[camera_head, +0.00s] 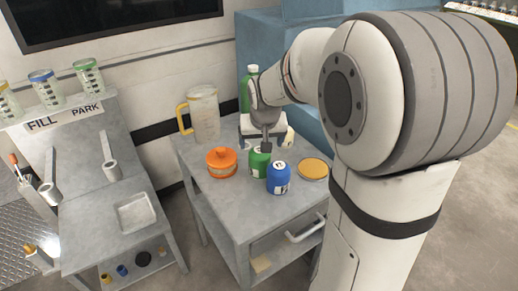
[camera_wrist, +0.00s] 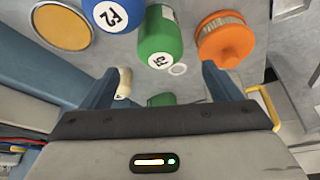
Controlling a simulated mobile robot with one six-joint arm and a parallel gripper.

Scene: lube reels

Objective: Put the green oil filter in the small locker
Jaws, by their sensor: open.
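The green oil filter (camera_head: 257,168) stands on the grey cart, between an orange lidded pot and a blue filter. In the wrist view the green filter (camera_wrist: 160,38) lies just beyond my fingertips, roughly between their lines, with its white label facing the camera. My gripper (camera_head: 266,143) is over the cart top and hides part of the filter in the head view. In the wrist view my gripper (camera_wrist: 160,76) has its two fingers wide apart, with nothing held. I cannot make out which thing is the small locker.
The blue filter (camera_head: 279,178), orange pot (camera_head: 221,163) and orange-yellow disc (camera_head: 314,168) crowd the cart (camera_head: 226,205). A clear jug (camera_head: 204,115) and green bottle (camera_head: 246,90) stand behind. A bench with a "FILL PARK" sign (camera_head: 65,118) is at left.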

